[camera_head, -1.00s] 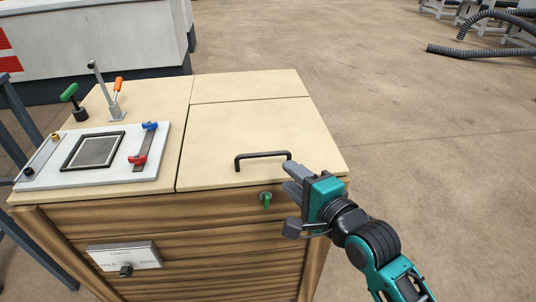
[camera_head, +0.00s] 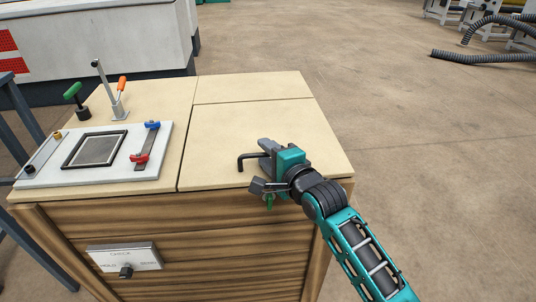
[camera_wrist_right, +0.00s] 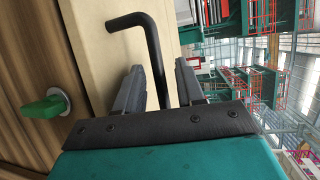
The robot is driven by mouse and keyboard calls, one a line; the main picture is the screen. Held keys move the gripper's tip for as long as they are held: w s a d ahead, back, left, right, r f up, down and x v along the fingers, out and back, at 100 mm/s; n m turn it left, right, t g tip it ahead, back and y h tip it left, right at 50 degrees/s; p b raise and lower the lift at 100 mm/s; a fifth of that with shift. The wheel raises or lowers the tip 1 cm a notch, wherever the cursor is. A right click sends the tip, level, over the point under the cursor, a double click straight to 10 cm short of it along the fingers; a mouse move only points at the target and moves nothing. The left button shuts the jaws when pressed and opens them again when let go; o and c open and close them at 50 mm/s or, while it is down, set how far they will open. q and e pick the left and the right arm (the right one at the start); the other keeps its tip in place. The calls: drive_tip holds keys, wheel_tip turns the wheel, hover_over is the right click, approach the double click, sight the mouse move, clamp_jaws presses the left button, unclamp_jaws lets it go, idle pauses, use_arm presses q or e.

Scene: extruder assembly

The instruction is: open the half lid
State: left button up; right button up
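The half lid (camera_head: 222,135) is the pale right-hand panel on top of the wooden cabinet, and it lies flat and closed. Its black bar handle (camera_head: 249,157) is near the front edge; its right part is hidden behind my right gripper (camera_head: 265,153). In the right wrist view the handle (camera_wrist_right: 153,45) runs between the two fingers of my right gripper (camera_wrist_right: 160,82). The fingers are open, with gaps visible beside the bar. My left gripper is not in view.
A green knob (camera_head: 269,201) sits on the cabinet front below the handle. On the left of the top are a grey plate (camera_head: 55,174), a red-and-blue handled clamp (camera_head: 146,147), an orange-handled lever (camera_head: 121,90) and a green-handled tool (camera_head: 73,91). Open floor lies to the right.

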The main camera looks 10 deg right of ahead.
drive_tip(key=shift+c, duration=0.2)
clamp_jaws()
drive_tip(key=shift+r, duration=0.1)
